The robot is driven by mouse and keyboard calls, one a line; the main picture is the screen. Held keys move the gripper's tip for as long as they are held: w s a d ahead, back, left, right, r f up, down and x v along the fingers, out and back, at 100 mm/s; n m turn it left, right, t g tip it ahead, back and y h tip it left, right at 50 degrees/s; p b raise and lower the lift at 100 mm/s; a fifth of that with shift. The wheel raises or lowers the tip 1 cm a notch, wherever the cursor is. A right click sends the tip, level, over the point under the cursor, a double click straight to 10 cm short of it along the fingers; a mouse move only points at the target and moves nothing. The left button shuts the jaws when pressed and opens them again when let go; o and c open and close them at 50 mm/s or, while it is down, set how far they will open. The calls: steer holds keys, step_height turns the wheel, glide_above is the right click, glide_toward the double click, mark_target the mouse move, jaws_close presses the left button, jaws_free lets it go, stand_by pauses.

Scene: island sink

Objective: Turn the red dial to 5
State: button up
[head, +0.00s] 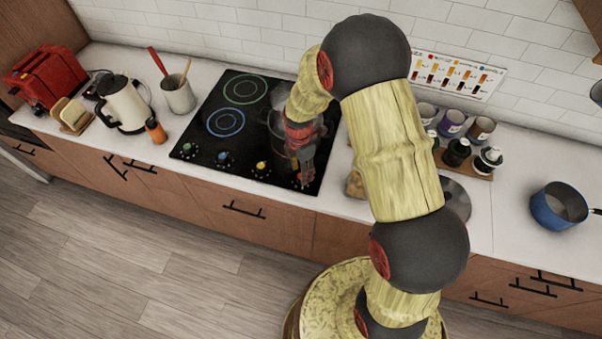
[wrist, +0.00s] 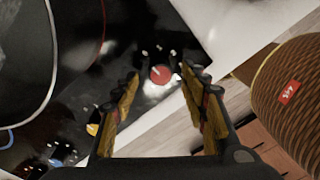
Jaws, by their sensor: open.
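The red dial (wrist: 160,74) is on the black cooktop (head: 205,140), near its front right corner. In the wrist view it shows between and beyond my two fingertips, with a light pointer mark on its top and small white marks around it. I cannot read the marks. My gripper (wrist: 161,85) is open, one finger on each side of the dial in that view; I cannot tell whether either finger touches it. In the head view my gripper (head: 303,165) is over the front right of the cooktop and hides the dial.
Yellow (head: 261,166), blue (head: 223,157) and green (head: 187,148) dials lie left along the cooktop's front. A dark pot (head: 277,125) stands behind my gripper. A kettle (head: 124,104) and red toaster (head: 47,77) are at left; a blue pan (head: 560,207) is at right.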

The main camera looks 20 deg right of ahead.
steer(key=shift+f, duration=0.85)
steer(key=shift+c, duration=1.4)
steer(key=c, duration=0.7)
jaws_close()
